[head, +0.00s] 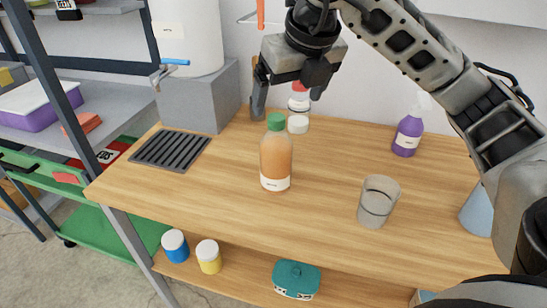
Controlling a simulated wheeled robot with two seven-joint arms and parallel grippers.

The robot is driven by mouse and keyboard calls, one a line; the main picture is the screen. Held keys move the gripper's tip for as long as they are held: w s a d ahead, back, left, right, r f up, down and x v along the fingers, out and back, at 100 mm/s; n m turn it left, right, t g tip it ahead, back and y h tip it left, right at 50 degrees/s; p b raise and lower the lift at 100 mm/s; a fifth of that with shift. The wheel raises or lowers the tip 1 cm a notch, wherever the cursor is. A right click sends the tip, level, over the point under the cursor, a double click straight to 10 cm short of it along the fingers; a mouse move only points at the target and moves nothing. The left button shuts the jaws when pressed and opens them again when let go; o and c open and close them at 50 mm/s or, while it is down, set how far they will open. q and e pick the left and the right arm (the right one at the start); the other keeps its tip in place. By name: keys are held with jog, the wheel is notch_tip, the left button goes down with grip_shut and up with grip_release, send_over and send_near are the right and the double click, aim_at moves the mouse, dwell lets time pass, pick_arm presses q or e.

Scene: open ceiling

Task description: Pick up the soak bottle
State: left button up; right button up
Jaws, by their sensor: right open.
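A clear bottle (275,157) of orange liquid with a green cap and a white label stands upright near the middle of the wooden table (225,195). A white bottle with a red cap (299,97) stands behind it, partly hidden by my gripper. A purple spray bottle (407,134) stands at the back right. The labels are too small to read, so I cannot tell which is the soak bottle. My right gripper (287,103) is open and empty, above the table's back edge, behind and above the orange bottle. My left gripper is not in view.
A dark drain grate (170,150) lies at the left. A blue-grey flask (477,212) is at the right edge. The table's front left is clear.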

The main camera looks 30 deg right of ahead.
aim_at(280, 134)
jog(key=x, duration=0.8)
jog(key=shift+f, duration=0.3)
jog(key=shift+d+p+x, duration=0.2)
jog(key=shift+p+x, duration=0.3)
jog(key=shift+x, duration=0.85)
jog(key=shift+d+p+x, duration=0.15)
jog(key=shift+p+x, duration=0.3)
jog(key=shift+x, duration=0.95)
jog(key=shift+s, duration=0.2)
jog(key=c, duration=1.8)
jog(key=shift+r, duration=0.1)
jog(key=shift+c, duration=0.5)
jog(key=shift+r, duration=0.1)
